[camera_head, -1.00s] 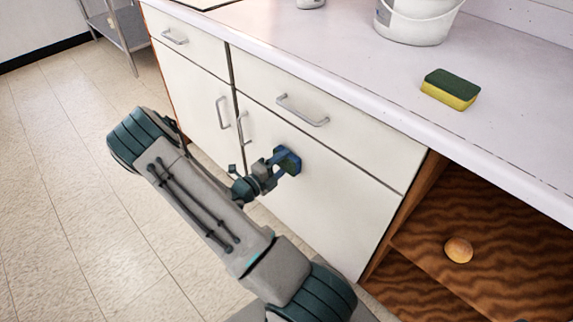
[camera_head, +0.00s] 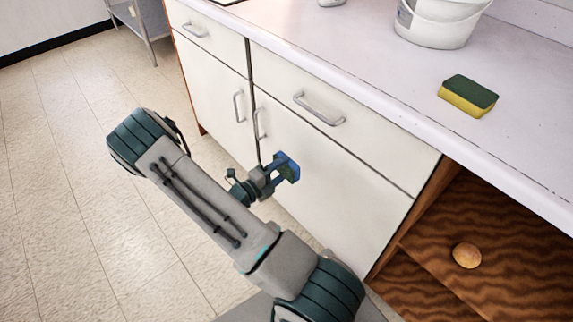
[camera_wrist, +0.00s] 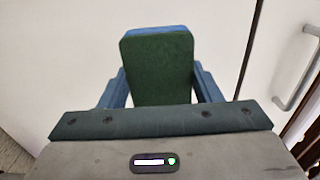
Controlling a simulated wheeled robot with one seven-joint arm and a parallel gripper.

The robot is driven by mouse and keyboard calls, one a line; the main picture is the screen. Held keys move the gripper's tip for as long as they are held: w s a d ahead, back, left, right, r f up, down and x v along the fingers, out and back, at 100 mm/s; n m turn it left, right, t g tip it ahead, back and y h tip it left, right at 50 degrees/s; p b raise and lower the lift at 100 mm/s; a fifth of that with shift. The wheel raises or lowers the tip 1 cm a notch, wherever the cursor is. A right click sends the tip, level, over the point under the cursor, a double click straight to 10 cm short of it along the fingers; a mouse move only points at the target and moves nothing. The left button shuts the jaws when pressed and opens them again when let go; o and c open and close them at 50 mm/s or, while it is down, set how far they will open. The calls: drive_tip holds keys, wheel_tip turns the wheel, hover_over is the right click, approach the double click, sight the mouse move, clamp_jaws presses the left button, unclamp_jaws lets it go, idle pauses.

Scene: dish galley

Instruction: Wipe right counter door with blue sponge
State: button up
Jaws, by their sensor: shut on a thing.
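My gripper (camera_head: 280,171) is shut on the blue sponge (camera_head: 291,166), which has a dark green side. In the wrist view the sponge (camera_wrist: 158,68) stands between the two blue fingers, green side toward the camera and a blue edge at the top. The right counter door (camera_head: 335,195) is white with a grey vertical handle (camera_head: 260,123) on its left edge. The sponge is at the door's left part, to the right of and below the handle. It looks close against the door, but I cannot tell for sure that it touches.
A yellow-green sponge (camera_head: 468,96) and a white bucket (camera_head: 442,22) stand on the counter (camera_head: 400,100). An open wooden shelf to the right holds a round bun-like thing (camera_head: 467,255). A drawer (camera_head: 345,118) with a handle is above the door.

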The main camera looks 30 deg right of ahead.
idle(0.3)
drive_tip(key=shift+s+a+p, duration=0.2)
drive_tip(key=shift+a+p, duration=0.15)
drive_tip(key=shift+a, duration=1.15)
